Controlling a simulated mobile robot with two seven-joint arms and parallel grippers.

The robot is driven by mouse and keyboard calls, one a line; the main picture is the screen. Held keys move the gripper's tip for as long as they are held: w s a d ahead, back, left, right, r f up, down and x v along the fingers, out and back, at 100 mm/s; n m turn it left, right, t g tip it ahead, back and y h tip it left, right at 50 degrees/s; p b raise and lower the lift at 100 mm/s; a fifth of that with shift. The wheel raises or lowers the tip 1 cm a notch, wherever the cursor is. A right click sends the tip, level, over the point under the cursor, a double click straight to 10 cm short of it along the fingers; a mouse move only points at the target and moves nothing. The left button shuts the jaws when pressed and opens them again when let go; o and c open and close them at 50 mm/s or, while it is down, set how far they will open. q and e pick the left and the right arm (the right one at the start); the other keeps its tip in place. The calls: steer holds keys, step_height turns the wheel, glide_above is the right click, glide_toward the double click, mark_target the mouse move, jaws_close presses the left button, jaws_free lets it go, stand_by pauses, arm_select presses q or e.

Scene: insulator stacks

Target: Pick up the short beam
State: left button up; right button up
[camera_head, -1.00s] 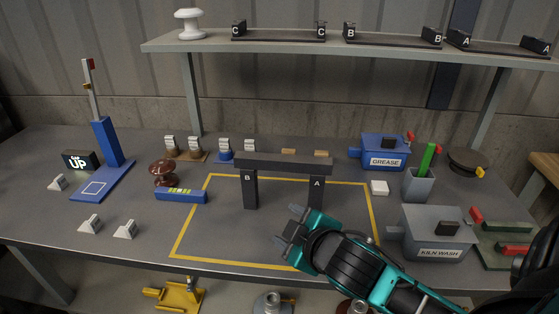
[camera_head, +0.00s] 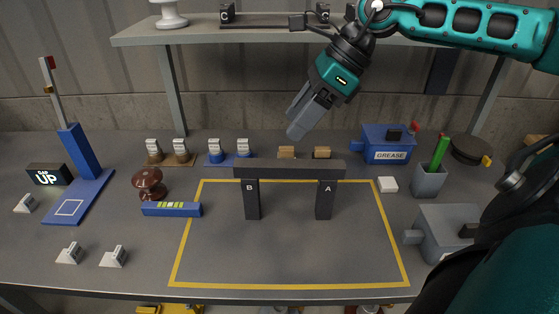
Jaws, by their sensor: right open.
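A dark grey beam (camera_head: 290,170) lies level across two dark posts, the post marked B (camera_head: 252,200) and the post marked A (camera_head: 324,200). It is the only beam I see bridging posts, and no label on it shows its length. My right gripper (camera_head: 298,122) is open and empty. It hangs above and behind the beam, apart from it, with its fingers pointing down and left. My right arm comes in from the upper right, in front of the shelf. My left gripper is not in view.
A yellow outline (camera_head: 290,287) surrounds the posts, with clear table in front. Two small tan blocks (camera_head: 286,152) stand behind the beam. A blue GREASE box (camera_head: 388,146), a grey cup (camera_head: 430,181) and a grey box (camera_head: 445,230) stand right. The shelf (camera_head: 150,35) is above.

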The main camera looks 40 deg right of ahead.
steer(key=d+r+h, duration=0.1)
steer(key=d+h, duration=0.1)
steer(key=d, duration=0.2)
steer(key=g, duration=0.1)
glide_toward(290, 163)
steer(key=shift+a+f+p, duration=0.3)
steer(key=shift+a+f, duration=0.1)
steer(key=shift+f, duration=0.15)
steer(key=shift+w+a+f, duration=0.1)
steer(key=shift+f, duration=0.1)
steer(key=shift+p+x, duration=0.75)
steer(key=shift+x, duration=2.75)
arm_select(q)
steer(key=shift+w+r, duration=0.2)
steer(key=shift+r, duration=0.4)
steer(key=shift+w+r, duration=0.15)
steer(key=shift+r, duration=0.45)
arm_select(e)
jaws_close()
